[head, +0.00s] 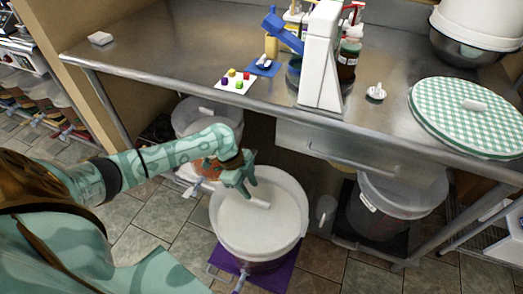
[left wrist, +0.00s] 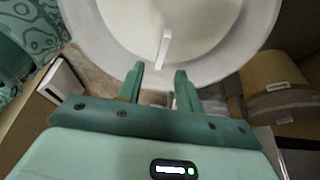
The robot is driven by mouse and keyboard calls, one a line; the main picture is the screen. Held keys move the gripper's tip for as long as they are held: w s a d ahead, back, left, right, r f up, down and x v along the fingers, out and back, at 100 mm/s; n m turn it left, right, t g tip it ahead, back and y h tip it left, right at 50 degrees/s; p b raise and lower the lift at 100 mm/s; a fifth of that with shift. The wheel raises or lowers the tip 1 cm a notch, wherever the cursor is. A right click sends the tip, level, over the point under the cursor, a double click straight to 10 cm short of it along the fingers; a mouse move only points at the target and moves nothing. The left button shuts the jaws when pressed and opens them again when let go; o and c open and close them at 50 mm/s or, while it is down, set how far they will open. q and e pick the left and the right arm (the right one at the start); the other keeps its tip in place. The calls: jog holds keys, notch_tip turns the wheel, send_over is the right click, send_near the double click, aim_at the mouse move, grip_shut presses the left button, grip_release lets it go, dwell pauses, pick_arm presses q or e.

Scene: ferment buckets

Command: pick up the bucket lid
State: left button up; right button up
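A round white bucket (head: 226,238) stands on a purple mat on the floor. A white disc-shaped lid (head: 258,225) with a bar handle (head: 250,200) shows within its rim. My left gripper (head: 238,182) is above the far left part of the lid, close to the handle. In the left wrist view, my left gripper (left wrist: 158,74) has its fingers apart with nothing between them. The handle (left wrist: 164,50) lies just beyond the fingertips, roughly in line with the gap. Whether a finger touches the lid cannot be told. My right gripper is not in view.
A steel counter (head: 190,45) overhangs behind the bucket, with a drawer (head: 340,150) below. A green checkered round cover (head: 470,125) lies on the counter at right. Other buckets stand under the counter, at left (head: 195,118) and right (head: 380,215). Tiled floor is free at front left.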

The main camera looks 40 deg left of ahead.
aim_at(258, 200)
pick_arm(q)
jog(key=shift+b+x, duration=0.3)
jog(key=shift+x, duration=0.85)
jog(key=b+x, duration=0.2)
jog(key=x, duration=0.2)
jog(key=shift+w+f+b, duration=0.15)
jog(key=shift+f+b, duration=0.25)
jog(key=shift+f, duration=0.05)
jog(key=shift+r, duration=0.15)
grip_shut()
